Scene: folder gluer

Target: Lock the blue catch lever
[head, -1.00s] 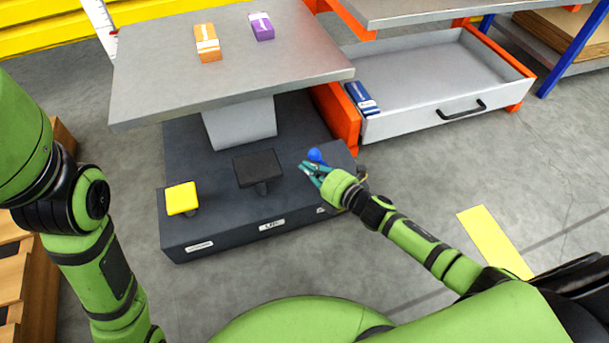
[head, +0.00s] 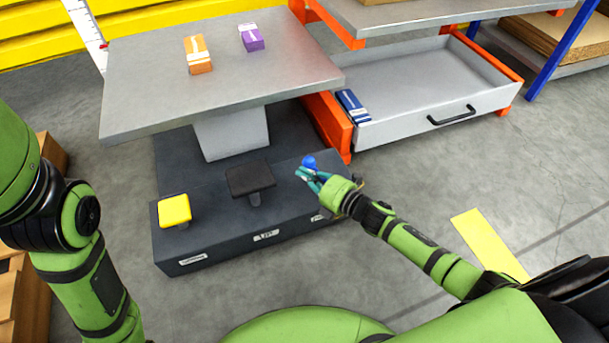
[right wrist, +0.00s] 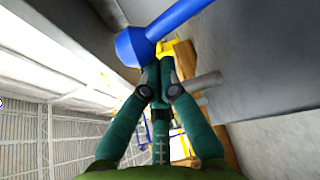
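The blue catch lever shows in the head view as a round blue knob (head: 309,161) at the right end of the dark base. In the right wrist view its knob (right wrist: 132,47) and straight blue rod show up close, the rod running to the upper right. My right gripper (head: 300,172) is beside the knob in the head view. In the right wrist view its teal fingertips (right wrist: 158,66) are drawn together just under the knob, with nothing seen between them. I cannot tell whether they touch it. My left arm is at the left edge; its gripper is out of view.
The dark base (head: 215,240) carries a yellow pad (head: 174,210) and a black pad (head: 250,180). A grey table (head: 150,85) above holds an orange box (head: 198,54) and a purple box (head: 251,38). An open drawer (head: 420,90) at the right holds a blue box (head: 352,105).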

